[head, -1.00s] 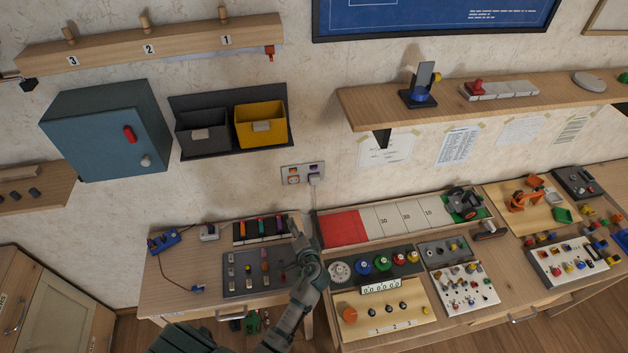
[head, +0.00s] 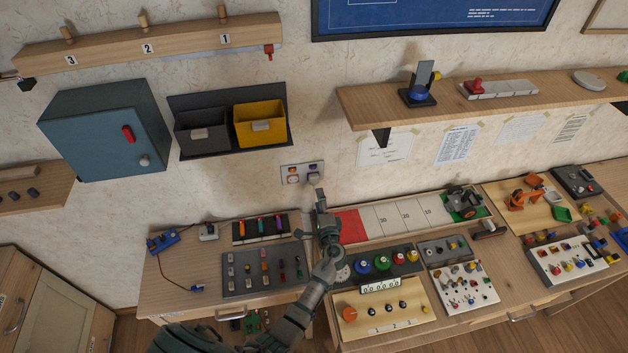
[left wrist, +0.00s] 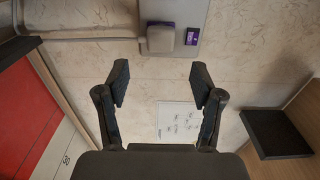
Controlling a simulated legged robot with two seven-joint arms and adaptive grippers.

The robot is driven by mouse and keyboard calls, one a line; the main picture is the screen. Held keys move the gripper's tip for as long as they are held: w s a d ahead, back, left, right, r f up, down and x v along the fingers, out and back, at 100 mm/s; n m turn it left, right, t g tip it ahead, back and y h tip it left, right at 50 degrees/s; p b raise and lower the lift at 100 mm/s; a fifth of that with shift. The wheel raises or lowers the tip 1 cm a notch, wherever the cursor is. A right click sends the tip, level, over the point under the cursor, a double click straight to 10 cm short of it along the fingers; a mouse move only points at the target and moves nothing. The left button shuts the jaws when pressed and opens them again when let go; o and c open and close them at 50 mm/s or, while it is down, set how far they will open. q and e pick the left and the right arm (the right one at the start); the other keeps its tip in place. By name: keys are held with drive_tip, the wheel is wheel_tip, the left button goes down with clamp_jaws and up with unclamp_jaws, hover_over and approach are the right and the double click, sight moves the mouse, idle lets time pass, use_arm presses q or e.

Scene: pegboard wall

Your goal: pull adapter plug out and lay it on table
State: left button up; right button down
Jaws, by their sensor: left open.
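The adapter plug (head: 314,179) is a pale block in the right part of the wall socket plate (head: 288,180). In the left wrist view the plug (left wrist: 160,39) sits on the grey plate (left wrist: 187,10), beside a purple socket (left wrist: 193,37). A pale cord runs off from it to the left there. My left gripper (head: 320,197) is just below the plug in the head view. Its two fingers (left wrist: 160,82) are spread wide and empty, and the plug is beyond their tips, apart from them. My right gripper is not in view.
Below the plate is the table (head: 170,290) with a dark tool board (head: 240,288) and a red-and-white numbered strip (head: 350,228). Grey and yellow bins (head: 259,124) hang at upper left of the plate. A shelf (head: 350,100) juts out at upper right.

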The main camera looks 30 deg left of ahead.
sight(315, 182)
use_arm(q)
drive_tip(key=b+x, duration=0.2)
drive_tip(key=x, duration=0.4)
drive_tip(key=shift+w+a+f, duration=0.15)
drive_tip(key=shift+w+a, duration=0.15)
drive_tip(key=shift+w+a+b, duration=0.35)
drive_tip(key=shift+w+b, duration=0.05)
drive_tip(key=shift+w, duration=0.05)
drive_tip(key=shift+r, duration=0.2)
idle(0.6)
clamp_jaws()
drive_tip(key=shift+s+d, duration=0.1)
drive_tip(key=shift+p+v, duration=0.35)
drive_tip(key=shift+v, duration=2.5)
